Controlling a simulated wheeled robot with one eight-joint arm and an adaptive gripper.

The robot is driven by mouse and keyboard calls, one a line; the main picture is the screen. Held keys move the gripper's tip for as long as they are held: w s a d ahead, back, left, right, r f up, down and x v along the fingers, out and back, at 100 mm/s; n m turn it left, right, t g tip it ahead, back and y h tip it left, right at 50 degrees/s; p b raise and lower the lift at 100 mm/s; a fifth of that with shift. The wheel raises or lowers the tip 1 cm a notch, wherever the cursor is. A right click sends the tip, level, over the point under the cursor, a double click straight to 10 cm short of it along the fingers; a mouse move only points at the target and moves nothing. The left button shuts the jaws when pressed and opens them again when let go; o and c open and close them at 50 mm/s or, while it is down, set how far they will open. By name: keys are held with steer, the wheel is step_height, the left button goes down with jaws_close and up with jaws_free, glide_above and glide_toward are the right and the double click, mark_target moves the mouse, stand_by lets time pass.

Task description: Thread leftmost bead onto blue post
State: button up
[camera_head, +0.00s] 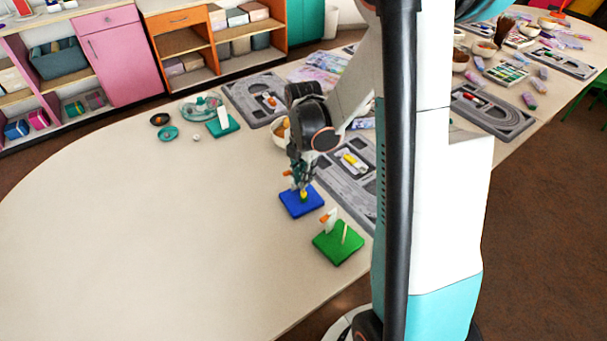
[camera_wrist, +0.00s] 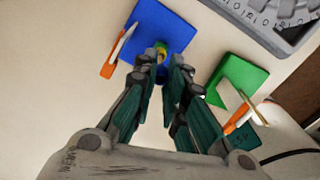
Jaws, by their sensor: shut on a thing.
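The blue board (camera_head: 297,208) lies flat on the table, and it also shows in the wrist view (camera_wrist: 153,18). A white and orange piece (camera_wrist: 118,48) stands at its left side. My gripper (camera_head: 302,187) points down over the blue board. In the wrist view my gripper (camera_wrist: 168,68) has its fingers close together, shut on a small yellow bead (camera_wrist: 161,47). The bead (camera_head: 304,195) is low over the board. The fingers and bead hide the blue post, so I cannot tell whether the bead is around it.
A green board (camera_head: 338,250) with a pale post and a white-orange piece lies close by at the lower right. A teal board (camera_head: 232,127) and small dishes (camera_head: 168,133) are farther back. A grey tray (camera_head: 350,190) lies behind. The table's left side is clear.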

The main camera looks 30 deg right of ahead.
steer(key=shift+f+b, duration=0.6)
steer(key=shift+f, duration=0.2)
steer(key=o, duration=0.7)
step_height(320, 180, up, 12)
stand_by(0.3)
stand_by(0.3)
